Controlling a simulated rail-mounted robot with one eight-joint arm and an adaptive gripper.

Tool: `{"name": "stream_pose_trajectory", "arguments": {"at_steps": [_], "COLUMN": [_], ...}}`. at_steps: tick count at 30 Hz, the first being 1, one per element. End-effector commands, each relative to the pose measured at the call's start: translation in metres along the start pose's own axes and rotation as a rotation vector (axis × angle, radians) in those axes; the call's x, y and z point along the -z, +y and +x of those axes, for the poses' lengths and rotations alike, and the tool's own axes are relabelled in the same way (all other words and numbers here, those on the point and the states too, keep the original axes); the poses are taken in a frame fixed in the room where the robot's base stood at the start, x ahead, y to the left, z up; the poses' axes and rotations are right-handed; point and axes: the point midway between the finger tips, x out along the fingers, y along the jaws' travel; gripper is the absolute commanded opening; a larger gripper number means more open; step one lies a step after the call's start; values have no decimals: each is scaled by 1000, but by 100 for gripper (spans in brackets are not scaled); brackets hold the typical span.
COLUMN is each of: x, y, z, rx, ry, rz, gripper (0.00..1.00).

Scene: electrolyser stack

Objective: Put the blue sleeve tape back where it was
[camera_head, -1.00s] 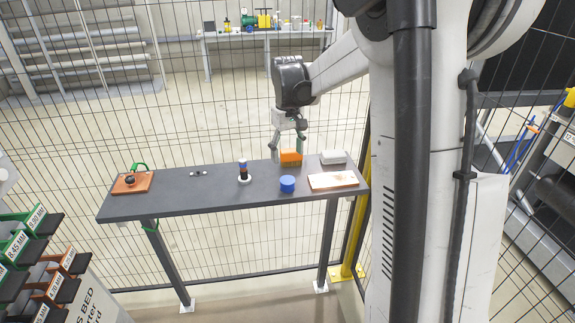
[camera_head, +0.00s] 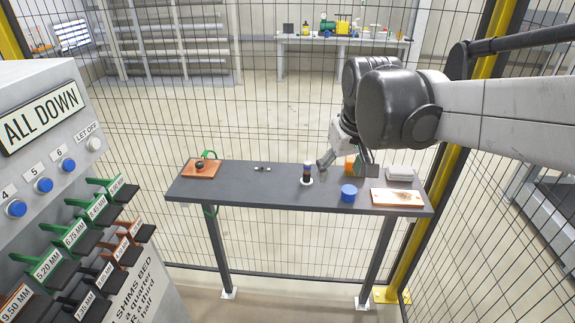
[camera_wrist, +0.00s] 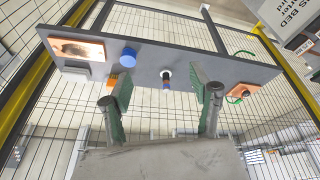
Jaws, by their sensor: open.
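A blue round roll (camera_head: 348,193), which looks like the tape, sits on the dark table (camera_head: 240,185), near the front edge. It also shows in the wrist view (camera_wrist: 127,57). A small upright dark post with blue and orange bands (camera_head: 307,173) stands on a white base to its left; which of the two is the sleeve tape I cannot tell for sure. My gripper (camera_head: 345,165) is open and empty, tilted, above the table behind the roll. In the wrist view its green-padded fingers (camera_wrist: 160,88) are spread, with the banded post seen between them.
An orange block (camera_head: 350,164) is partly hidden behind my gripper. A white block (camera_head: 401,173) and a pale board with a brown patch (camera_head: 397,197) lie on the right. An orange-brown plate with a black knob (camera_head: 202,168) is at the left end. A button panel (camera_head: 60,150) stands at left.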

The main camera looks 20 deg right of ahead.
Motion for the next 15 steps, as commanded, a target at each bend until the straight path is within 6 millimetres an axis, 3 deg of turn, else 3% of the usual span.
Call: {"name": "stream_pose_trajectory", "arguments": {"at_steps": [6, 15], "x": [-48, -105], "y": [-28, -56], "z": [-15, -17], "rx": [7, 29], "ry": [105, 238], "rz": [5, 19], "gripper": [58, 58]}}
